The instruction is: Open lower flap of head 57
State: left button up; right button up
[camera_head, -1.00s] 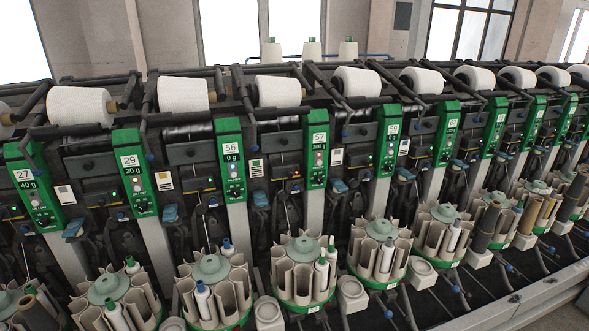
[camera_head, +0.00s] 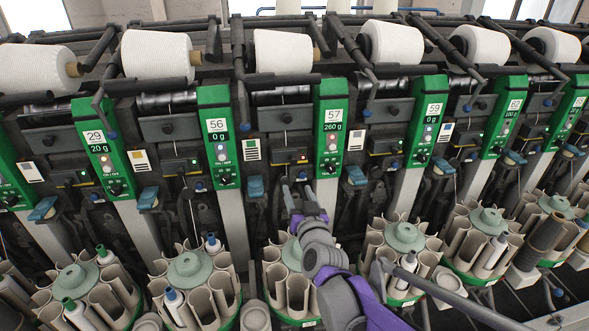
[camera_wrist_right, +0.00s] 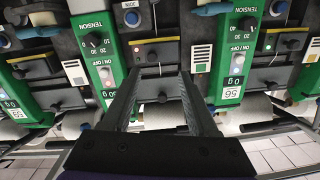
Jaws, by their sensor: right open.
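I cannot tell for certain which part is the lower flap. My right gripper (camera_head: 305,192) is just below this box, in front of head 57's lower part, and hides some of it. In the right wrist view, which is upside down, my right gripper (camera_wrist_right: 160,76) is open and empty, its fingers toward the lit box (camera_wrist_right: 153,51). My left gripper is not in view.
Head 56's panel (camera_head: 218,137) is on the left and head 59's panel (camera_head: 427,122) on the right. A blue lever (camera_head: 256,187) is left of my gripper. Round bobbin magazines (camera_head: 188,268) line the front below. White yarn cones (camera_head: 283,52) sit above.

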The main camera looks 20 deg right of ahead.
aim_at(294, 162)
jog(key=shift+m+h, duration=0.3)
jog(key=shift+h, duration=0.1)
jog(key=x, duration=0.4)
jog(key=p+x, duration=0.1)
jog(key=x, duration=0.3)
jog(key=d+r+x, duration=0.1)
jog(key=x, duration=0.3)
jog(key=shift+d+r, duration=0.1)
jog(key=shift+s, duration=0.1)
grip_shut()
dwell(0.6)
